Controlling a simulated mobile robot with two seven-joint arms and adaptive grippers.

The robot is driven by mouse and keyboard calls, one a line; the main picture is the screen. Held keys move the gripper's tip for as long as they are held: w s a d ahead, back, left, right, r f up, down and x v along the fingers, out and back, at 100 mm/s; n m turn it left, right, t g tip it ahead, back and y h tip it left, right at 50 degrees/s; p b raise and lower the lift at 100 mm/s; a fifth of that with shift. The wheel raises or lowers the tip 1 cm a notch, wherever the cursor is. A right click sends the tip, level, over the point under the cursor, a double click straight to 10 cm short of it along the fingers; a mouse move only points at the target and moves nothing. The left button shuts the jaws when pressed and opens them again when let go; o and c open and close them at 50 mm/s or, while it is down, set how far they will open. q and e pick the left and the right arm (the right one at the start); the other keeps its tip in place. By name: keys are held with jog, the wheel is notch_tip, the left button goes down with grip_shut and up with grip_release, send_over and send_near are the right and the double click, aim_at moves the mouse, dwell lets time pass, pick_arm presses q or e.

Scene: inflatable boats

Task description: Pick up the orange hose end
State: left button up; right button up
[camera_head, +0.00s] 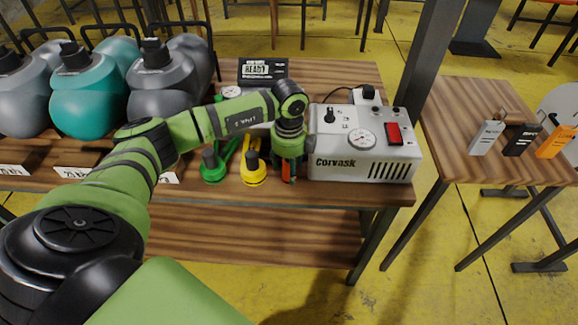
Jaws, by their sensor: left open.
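My left arm reaches in from the left, and its gripper (289,174) points down at the front of the wooden table, just left of the white pump. The jaws are open. Of the orange hose end (286,168), only a small orange-red part shows at the fingers; the rest is hidden behind the gripper. I cannot tell whether the fingers touch it. A yellow hose end (253,176) and a green hose end (212,172) stand to its left on the table (230,194). My right gripper is not in view.
The white Corvask pump (362,167) stands close to the right of the gripper. Several grey and teal bottle-like containers (87,88) stand at the left. A black sign (263,70) stands behind my forearm. A side table (470,95) at right holds small coloured tags.

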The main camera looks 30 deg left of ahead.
pick_arm(q)
grip_shut()
jog(key=shift+r, duration=0.1)
